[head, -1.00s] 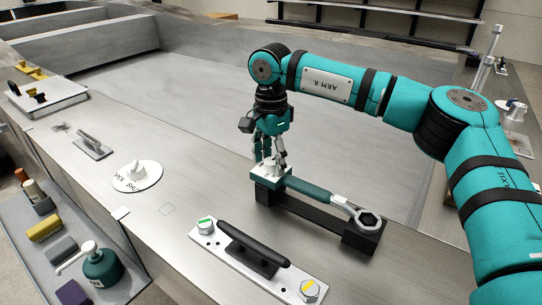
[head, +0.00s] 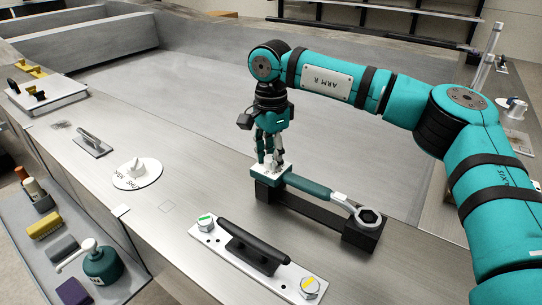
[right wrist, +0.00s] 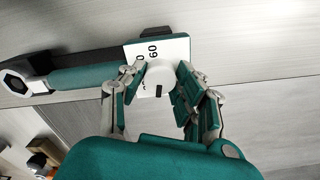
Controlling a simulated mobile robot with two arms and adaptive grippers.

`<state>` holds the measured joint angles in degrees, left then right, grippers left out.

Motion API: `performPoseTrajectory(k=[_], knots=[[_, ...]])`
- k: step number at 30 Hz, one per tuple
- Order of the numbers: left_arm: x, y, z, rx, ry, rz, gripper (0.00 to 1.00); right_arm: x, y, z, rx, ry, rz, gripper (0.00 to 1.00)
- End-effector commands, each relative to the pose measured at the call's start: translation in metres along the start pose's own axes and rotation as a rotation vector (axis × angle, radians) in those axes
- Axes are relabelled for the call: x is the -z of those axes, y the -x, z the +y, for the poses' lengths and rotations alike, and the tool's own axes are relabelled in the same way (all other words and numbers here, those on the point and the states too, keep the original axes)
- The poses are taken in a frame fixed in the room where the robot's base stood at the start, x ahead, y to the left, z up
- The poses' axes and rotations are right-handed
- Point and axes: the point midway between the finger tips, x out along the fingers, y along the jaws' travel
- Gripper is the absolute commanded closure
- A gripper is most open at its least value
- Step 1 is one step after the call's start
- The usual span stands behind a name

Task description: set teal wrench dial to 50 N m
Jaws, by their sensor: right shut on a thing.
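The teal wrench (head: 310,188) lies on a black stand (head: 317,216) on the metal bench. Its ring end with a dark hex socket is at the right. A white dial (right wrist: 160,76) sits on the dial plate at its left end. In the right wrist view the plate (right wrist: 172,48) shows "60" and other, partly hidden figures. My right gripper (head: 269,160) points down over that end and is shut on the dial, with a finger on each side. The dial has a dark mark on its near side. My left gripper is not in view.
A white plate with a black handle (head: 253,246) and two bolts lies in front of the stand. A round white disc with a knob (head: 137,173) is to the left. A lower shelf holds a teal pump bottle (head: 102,265). Bare bench lies between the disc and stand.

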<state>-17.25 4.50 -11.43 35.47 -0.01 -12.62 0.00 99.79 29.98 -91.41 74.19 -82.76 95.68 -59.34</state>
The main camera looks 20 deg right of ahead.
Motion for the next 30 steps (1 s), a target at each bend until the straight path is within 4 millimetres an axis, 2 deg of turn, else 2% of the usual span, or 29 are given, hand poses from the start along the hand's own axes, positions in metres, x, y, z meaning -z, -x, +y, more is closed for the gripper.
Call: performPoseTrajectory(k=[8, 30], knots=[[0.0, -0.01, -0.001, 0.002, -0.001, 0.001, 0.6, 0.0, -0.001, 0.0, 0.001, -0.183, -0.001, 1.0], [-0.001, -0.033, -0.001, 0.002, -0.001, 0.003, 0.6, 0.0, -0.001, -0.001, 0.001, -0.884, -0.001, 1.0]])
